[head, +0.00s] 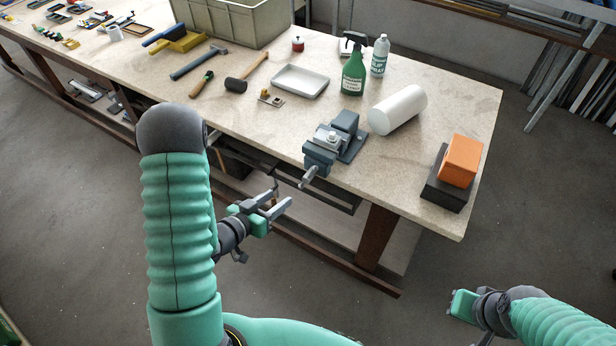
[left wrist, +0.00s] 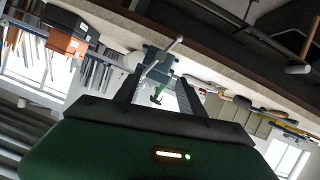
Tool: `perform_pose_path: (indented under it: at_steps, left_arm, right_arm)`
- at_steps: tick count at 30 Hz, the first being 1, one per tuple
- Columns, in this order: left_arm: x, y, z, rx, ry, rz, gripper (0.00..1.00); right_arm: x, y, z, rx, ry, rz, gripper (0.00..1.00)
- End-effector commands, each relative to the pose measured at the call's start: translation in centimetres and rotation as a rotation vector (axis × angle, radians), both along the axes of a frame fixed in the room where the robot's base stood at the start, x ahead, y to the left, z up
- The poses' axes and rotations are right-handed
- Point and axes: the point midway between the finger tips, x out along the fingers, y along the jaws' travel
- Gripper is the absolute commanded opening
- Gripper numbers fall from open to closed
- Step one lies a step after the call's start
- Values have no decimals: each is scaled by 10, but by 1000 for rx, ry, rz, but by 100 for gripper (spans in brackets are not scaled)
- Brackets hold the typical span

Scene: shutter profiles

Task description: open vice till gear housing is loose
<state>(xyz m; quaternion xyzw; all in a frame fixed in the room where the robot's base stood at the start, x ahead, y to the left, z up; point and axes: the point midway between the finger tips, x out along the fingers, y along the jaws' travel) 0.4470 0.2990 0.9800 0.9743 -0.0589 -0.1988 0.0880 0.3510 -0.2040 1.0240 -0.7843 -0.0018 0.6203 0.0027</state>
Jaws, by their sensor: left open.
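The blue-grey vice (head: 346,125) is mounted at the front edge of the workbench. A small silvery part, seemingly the gear housing (head: 328,135), sits between its jaws; whether it is gripped tight I cannot tell. The vice's handle (head: 308,177) sticks out past the bench edge. My left gripper (head: 281,200) is open and empty, below and left of the handle, not touching it. In the left wrist view, the vice (left wrist: 157,59) and its handle (left wrist: 163,57) lie beyond the open fingers (left wrist: 158,85). My right gripper (head: 460,304) is low at the right, away from the bench; its fingers are unclear.
On the workbench (head: 270,125), a white roll (head: 398,109), green spray bottle (head: 353,72) and metal tray (head: 300,81) stand behind the vice. An orange box (head: 461,160) on a dark box is to its right. Hammers lie left. The bench's front edge and under-rail are near my left gripper.

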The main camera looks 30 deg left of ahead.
Motion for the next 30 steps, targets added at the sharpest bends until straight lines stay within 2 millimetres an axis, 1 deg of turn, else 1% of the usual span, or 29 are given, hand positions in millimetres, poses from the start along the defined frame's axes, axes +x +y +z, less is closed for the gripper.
perform_pose_path:
  at_steps: [1, 6, 10, 11, 12, 18, 21, 25, 30]
  left_arm:
    - [5, -1, -11, 2, -6, -2, 47]
    - [23, -8, -20, 4, -9, -3, 47]
    - [50, -17, -30, 6, -10, -5, 47]
    - [57, -19, -24, 4, -3, -5, 47]
    - [67, -21, -27, 3, -1, -6, 47]
    - [114, -24, -47, -1, -1, -3, 47]
    - [132, -25, -54, -3, -3, -1, 47]
    - [145, -27, -60, -4, -2, -1, 47]
    - [149, -29, -61, -2, -3, 0, 47]
  right_arm:
    - [0, 0, -19, 0, 1, 1, 0]
    - [0, 1, -61, 0, 1, 1, 0]
    - [0, 1, -90, 0, 1, 1, 0]
    - [-1, 1, -76, 0, 2, 1, 0]
    - [-1, 1, -73, 0, 2, 1, 0]
    - [0, 0, -71, 0, 0, 0, 0]
    - [0, 1, -70, 0, 0, 0, 0]
    - [0, 1, -70, 0, 0, 1, 0]
    - [0, 1, -70, 0, 1, 1, 0]
